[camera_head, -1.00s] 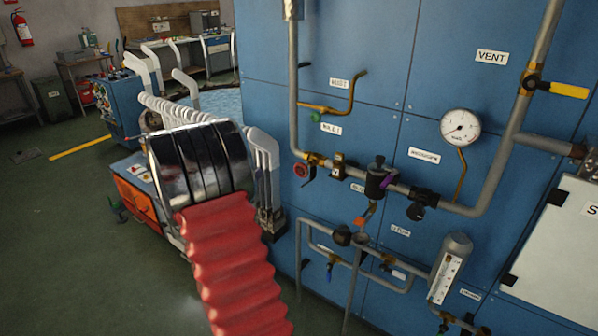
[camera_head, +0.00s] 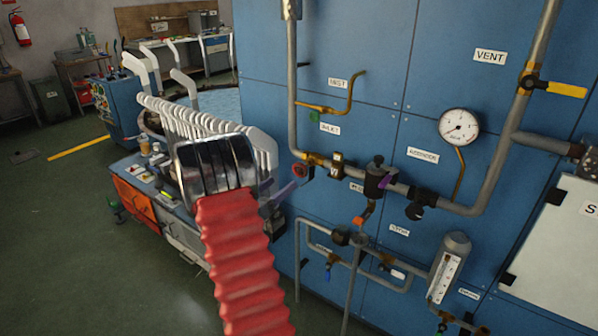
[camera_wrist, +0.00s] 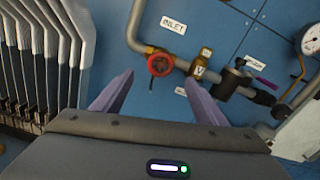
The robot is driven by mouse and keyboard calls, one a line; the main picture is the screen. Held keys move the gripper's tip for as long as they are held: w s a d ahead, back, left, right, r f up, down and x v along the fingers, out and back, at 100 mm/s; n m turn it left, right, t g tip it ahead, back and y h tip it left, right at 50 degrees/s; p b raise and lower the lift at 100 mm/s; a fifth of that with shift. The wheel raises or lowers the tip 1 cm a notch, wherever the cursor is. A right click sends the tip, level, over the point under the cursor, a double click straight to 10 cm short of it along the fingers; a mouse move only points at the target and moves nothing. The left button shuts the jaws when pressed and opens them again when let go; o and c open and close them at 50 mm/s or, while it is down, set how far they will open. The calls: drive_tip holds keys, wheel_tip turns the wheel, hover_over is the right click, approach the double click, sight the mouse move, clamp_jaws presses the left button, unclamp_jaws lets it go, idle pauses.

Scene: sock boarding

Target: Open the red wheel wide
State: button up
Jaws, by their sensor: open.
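The red wheel (camera_head: 301,171) is a small round handwheel on the grey pipe at the blue panel, below the inlet label. In the wrist view the red wheel (camera_wrist: 160,64) is above and between my two purple fingers, ahead of their tips. My gripper (camera_wrist: 158,92) is open and empty, with the fingers apart on either side of the wheel's line. In the head view a purple finger of my gripper (camera_head: 283,192) shows just left of the wheel, and the rest is hidden behind my red-sleeved arm. I cannot tell whether it touches the wheel.
A brass fitting (camera_wrist: 201,66) and a valve with a purple lever (camera_head: 388,181) sit right of the wheel on the pipe. White sock boards (camera_head: 200,122) stand in a row close to the left. A gauge (camera_head: 458,127) is further right.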

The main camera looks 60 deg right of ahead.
sight(298, 171)
drive_tip(key=d, duration=0.4)
drive_tip(key=s+d, duration=0.1)
drive_tip(key=d, duration=0.3)
drive_tip(key=s+d, duration=0.1)
drive_tip(key=d, duration=0.3)
drive_tip(key=shift+a, duration=0.1)
drive_tip(key=shift+c, duration=0.6)
drive_tip(key=shift+w, duration=0.1)
drive_tip(key=c, duration=0.9)
